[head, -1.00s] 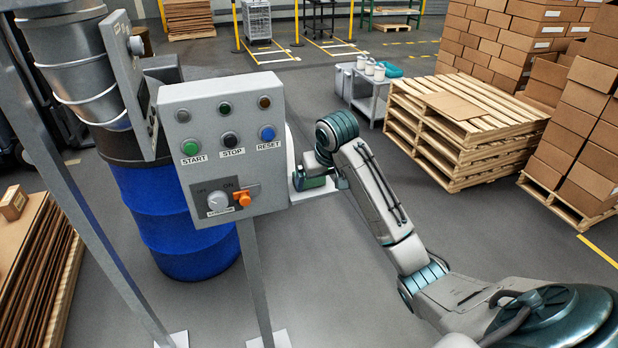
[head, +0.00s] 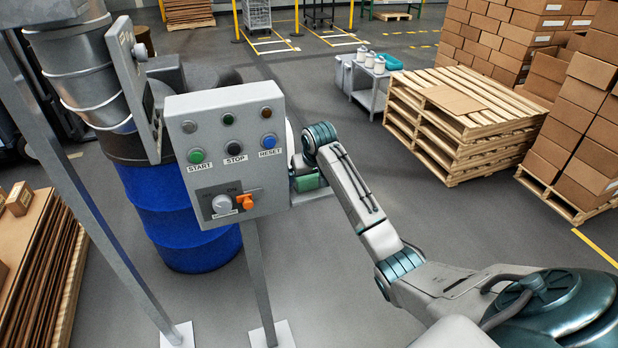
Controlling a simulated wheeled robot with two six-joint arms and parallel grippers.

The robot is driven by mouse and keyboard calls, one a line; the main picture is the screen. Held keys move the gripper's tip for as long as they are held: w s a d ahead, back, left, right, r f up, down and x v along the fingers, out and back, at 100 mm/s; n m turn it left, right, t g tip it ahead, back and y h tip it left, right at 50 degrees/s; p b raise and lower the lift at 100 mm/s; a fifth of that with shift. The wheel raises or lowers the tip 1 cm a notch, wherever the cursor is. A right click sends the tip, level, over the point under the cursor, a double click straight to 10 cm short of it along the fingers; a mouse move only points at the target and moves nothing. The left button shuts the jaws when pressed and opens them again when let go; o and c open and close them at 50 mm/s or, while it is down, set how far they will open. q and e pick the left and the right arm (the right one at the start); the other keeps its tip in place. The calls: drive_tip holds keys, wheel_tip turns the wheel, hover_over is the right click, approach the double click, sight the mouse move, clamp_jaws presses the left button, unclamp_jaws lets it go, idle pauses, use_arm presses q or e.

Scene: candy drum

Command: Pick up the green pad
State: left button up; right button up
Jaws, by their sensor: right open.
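The green pad (head: 308,184) shows as a small green patch on the little shelf at the right side of the grey control box. Part of it is hidden by my right wrist and the box edge. My right gripper (head: 301,169) is at the box's right edge, close above the pad. It is open, but its fingertips are mostly hidden, and I cannot tell whether they touch the pad. My left gripper is not in view.
The control box (head: 224,180) stands on a post, with START, STOP and RESET buttons, a dial and an orange knob. A blue drum (head: 190,220) is behind it. Stacked pallets (head: 460,130) stand at the right. Grey floor is open between.

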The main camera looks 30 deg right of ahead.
drive_tip(key=c, duration=0.8)
drive_tip(key=shift+c, duration=0.2)
drive_tip(key=shift+r+b, duration=0.45)
drive_tip(key=shift+b, duration=0.15)
wheel_tip(320, 180, up, 2)
drive_tip(key=shift+r+b, duration=0.1)
drive_tip(key=shift+b, duration=0.9)
drive_tip(key=s+a+b, duration=0.2)
drive_tip(key=s+a, duration=0.2)
drive_tip(key=s, duration=1.3)
drive_tip(key=shift+s+r+b, duration=0.2)
drive_tip(key=shift+s+b, duration=0.05)
drive_tip(key=shift+b, duration=0.15)
drive_tip(key=shift+a, duration=0.1)
